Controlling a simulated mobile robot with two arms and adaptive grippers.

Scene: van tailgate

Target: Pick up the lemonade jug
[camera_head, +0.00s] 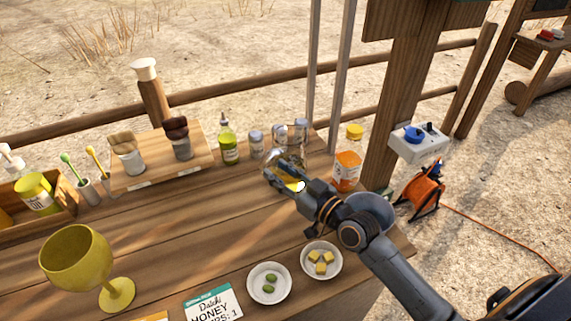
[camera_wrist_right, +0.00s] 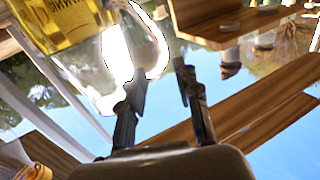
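The lemonade jug (camera_head: 296,186) is clear glass with yellow liquid low in it. It stands near the back right of the wooden table, partly hidden by my right gripper (camera_head: 284,172). In the right wrist view the jug (camera_wrist_right: 65,22) fills the upper left, with yellow contents, lettering and a bright glass side. Its clear handle curves down near the fingertips. My right gripper (camera_wrist_right: 162,78) shows two fingers apart; the left finger overlaps the jug's glass edge. I cannot tell whether it touches. My left gripper is not in view.
An orange bottle with yellow cap (camera_head: 347,170) stands close right of the jug. Several grey-lidded jars and a green bottle (camera_head: 228,143) are behind and left. Two small white bowls (camera_head: 269,283) (camera_head: 321,261) and a yellow goblet (camera_head: 78,258) are in front. The table's middle is clear.

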